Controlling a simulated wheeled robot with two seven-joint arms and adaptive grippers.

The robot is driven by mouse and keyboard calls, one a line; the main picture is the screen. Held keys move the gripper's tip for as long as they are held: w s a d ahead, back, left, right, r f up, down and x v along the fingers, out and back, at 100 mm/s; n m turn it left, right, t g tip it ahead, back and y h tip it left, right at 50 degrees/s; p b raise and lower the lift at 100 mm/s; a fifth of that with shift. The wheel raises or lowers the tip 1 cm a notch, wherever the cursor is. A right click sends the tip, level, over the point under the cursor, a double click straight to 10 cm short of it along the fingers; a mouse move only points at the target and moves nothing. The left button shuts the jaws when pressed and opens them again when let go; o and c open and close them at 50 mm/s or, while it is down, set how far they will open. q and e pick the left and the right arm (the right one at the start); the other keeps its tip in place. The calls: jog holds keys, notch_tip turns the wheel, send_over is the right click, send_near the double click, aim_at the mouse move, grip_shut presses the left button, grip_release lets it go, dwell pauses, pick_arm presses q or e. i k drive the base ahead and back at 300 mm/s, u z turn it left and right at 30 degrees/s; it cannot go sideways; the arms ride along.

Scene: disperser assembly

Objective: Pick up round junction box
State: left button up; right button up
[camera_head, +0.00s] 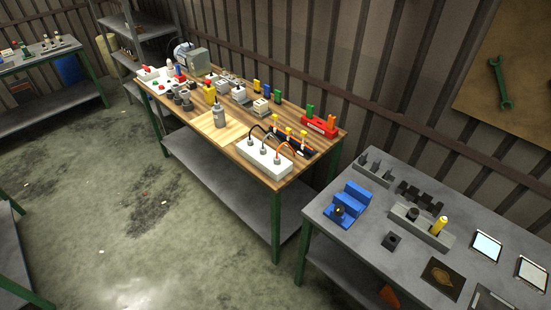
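No part is plainly recognisable as the round junction box at this size. Small dark round parts (186,103) stand near the bench's left front edge, beside a yellow block (209,95). I cannot tell whether any of these is the round junction box. Neither of my grippers is in view.
A white block (264,158) with looping cables sits at the bench's right front. A red holder (320,127) is behind it. A grey table (370,237) with a blue stepped block (349,202) stands at right. The concrete floor (130,220) at left is mostly clear.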

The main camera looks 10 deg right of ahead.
aim_at(219, 115)
jog(key=u, duration=0.5)
jog(key=k, duration=1.25)
jog(key=u, duration=1.2)
jog(key=i, duration=3.3)
jog(key=z, duration=1.6)
jog(key=i, duration=0.95)
jog(key=z, duration=0.85)
